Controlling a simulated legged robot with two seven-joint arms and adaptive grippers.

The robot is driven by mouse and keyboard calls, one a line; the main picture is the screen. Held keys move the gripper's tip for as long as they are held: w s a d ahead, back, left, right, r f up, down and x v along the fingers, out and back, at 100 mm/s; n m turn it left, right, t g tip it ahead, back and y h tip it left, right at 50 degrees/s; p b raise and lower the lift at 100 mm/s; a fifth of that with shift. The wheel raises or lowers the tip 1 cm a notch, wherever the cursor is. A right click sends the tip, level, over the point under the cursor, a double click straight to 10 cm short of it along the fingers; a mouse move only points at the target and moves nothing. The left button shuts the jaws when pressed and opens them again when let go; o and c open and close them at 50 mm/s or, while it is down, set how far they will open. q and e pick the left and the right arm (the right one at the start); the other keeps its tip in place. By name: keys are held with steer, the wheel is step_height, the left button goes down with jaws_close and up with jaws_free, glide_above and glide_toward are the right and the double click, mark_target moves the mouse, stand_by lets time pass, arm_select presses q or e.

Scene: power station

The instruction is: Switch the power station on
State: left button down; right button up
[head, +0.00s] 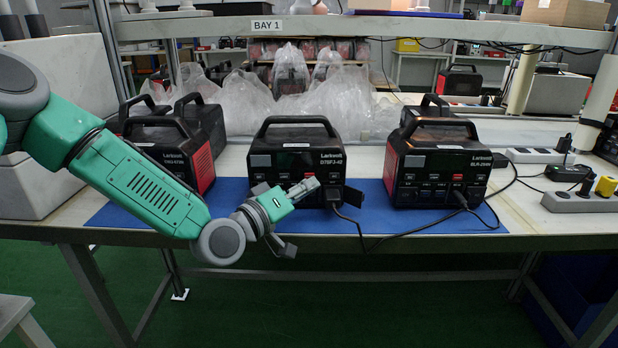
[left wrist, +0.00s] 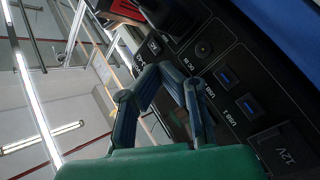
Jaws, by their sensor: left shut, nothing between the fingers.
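Three black and red power stations stand in a front row on a blue mat (head: 240,215): left (head: 165,140), middle (head: 298,160) and right (head: 437,165). My left gripper (head: 308,187) is shut and empty, at the lower front of the middle one; I cannot tell whether it touches. The gripper and wrist hide part of that front panel. In the left wrist view the fingers (left wrist: 168,78) are close to the panel (left wrist: 235,75), with USB ports, a round DC socket and a 12V socket beside them. My right gripper is out of view.
Power strips (head: 580,200) lie at the right. Clear plastic bags (head: 290,90) are piled behind the stations. A shelf (head: 370,28) crosses above.

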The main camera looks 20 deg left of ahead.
arm_select(q)
steer(key=shift+w, duration=0.1)
stand_by(0.4)
steer(key=shift+w+a+r, duration=0.1)
steer(key=shift+w, duration=0.2)
steer(key=shift+w+a, duration=0.15)
steer(key=shift+w, duration=0.2)
stand_by(0.6)
steer(key=shift+s+d, duration=0.25)
steer(key=shift+s, duration=0.55)
steer(key=shift+s+d+p, duration=0.2)
steer(key=shift+s+d, duration=0.05)
steer(key=shift+s, duration=0.4)
steer(key=shift+s+d+p, duration=0.15)
steer(key=shift+s+d, duration=0.05)
steer(key=shift+s, duration=0.4)
steer(key=s, duration=0.1)
steer(key=s+d, duration=0.1)
steer(key=s, duration=0.1)
steer(key=shift+s, duration=0.1)
